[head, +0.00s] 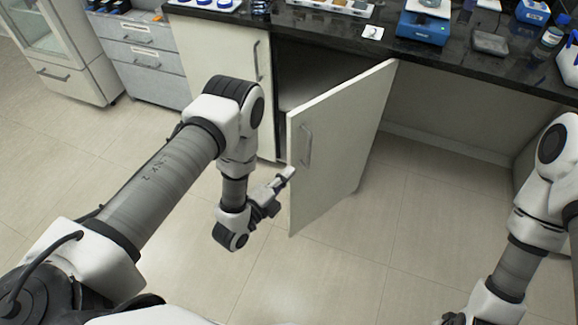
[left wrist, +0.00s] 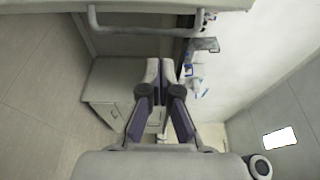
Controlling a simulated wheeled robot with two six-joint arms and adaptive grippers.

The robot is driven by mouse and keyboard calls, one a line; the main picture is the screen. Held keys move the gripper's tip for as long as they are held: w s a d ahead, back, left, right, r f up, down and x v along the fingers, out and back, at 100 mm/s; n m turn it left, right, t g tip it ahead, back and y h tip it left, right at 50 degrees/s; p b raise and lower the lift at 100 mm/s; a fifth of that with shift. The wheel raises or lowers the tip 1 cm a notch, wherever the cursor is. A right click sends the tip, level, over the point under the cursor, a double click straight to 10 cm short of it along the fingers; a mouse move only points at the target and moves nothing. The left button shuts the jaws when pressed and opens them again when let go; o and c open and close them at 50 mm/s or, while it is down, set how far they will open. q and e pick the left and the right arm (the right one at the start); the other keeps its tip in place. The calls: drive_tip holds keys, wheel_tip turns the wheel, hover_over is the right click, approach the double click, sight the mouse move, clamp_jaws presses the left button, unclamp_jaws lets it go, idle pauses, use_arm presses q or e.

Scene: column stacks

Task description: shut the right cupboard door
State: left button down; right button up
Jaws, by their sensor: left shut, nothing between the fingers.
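The right cupboard door (head: 340,150) stands wide open in the head view, swung out from the dark cupboard opening (head: 310,72). Its pale outer face and bar handle (head: 306,145) face me. The handle also shows at the top of the left wrist view (left wrist: 145,31). My left gripper (head: 289,173) is shut and empty, its tips by the door's free edge, below the handle's level. I cannot tell whether they touch the door. Its closed fingers also show in the left wrist view (left wrist: 160,72). My right arm is at the lower right, its fingers outside the frame.
A closed cupboard door (head: 215,50) is left of the opening, beside grey drawers (head: 145,57). The black worktop (head: 335,28) above carries a blue scale (head: 423,27) and other lab items. Open knee space lies right of the door. The tiled floor (head: 420,240) in front is clear.

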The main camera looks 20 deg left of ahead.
sight(289, 153)
use_arm(q)
drive_tip(key=w, duration=0.2)
drive_tip(key=w+a+p, duration=0.1)
drive_tip(key=w, duration=0.3)
drive_tip(key=shift+w+a+r+p, duration=0.15)
drive_tip(key=shift+w+a+p, duration=0.15)
drive_tip(key=shift+w+a, duration=0.1)
drive_tip(key=shift+d, duration=0.1)
use_arm(e)
drive_tip(key=shift+f, duration=0.1)
drive_tip(key=shift+s, duration=0.1)
